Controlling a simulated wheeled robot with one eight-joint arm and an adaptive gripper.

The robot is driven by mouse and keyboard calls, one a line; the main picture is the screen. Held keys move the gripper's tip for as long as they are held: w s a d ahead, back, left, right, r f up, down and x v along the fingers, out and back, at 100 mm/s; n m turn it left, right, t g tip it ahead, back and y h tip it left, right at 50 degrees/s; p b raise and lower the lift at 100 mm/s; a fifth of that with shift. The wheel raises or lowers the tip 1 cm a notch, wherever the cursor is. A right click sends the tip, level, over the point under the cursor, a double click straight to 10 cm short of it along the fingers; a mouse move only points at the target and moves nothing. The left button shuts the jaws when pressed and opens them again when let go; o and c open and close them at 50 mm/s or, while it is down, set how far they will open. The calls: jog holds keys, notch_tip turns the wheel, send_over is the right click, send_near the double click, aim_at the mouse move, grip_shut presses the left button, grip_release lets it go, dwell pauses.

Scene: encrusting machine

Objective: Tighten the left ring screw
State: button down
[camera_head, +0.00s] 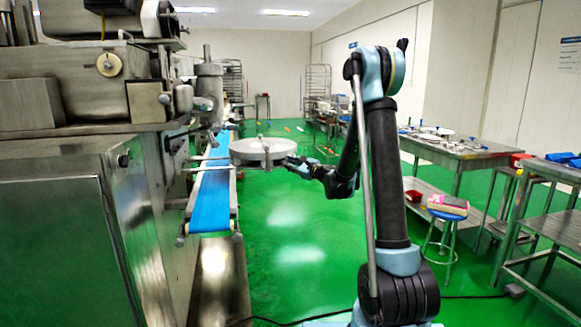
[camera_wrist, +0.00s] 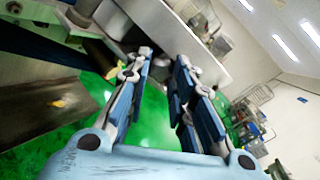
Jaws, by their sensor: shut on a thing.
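A round, pale metal ring (camera_head: 263,149) sits at the end of the machine, beside the blue conveyor belt. Its pale wall (camera_wrist: 172,30) fills the upper middle of the wrist view. My gripper (camera_head: 290,162) reaches in from the right to the ring's near right edge at the height of its lower side. In the wrist view the two blue-and-grey fingers of my gripper (camera_wrist: 162,60) stand at the ring's wall, their tips close together. They are shut on the left ring screw, which the fingertips and dark shadow mostly hide. How far it is turned cannot be seen.
The blue conveyor belt (camera_head: 209,200) runs along the machine (camera_head: 60,200) on the left. A steel table (camera_head: 455,152) with small parts and a blue stool (camera_head: 447,215) stand at the right. Green floor (camera_head: 290,235) lies clear between them.

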jog(key=shift+f+m, duration=0.1)
jog(key=shift+m, duration=1)
jog(key=shift+a, duration=0.1)
jog(key=c, duration=1.4)
grip_release()
jog(key=v, duration=1.2)
jog(key=shift+w, duration=0.1)
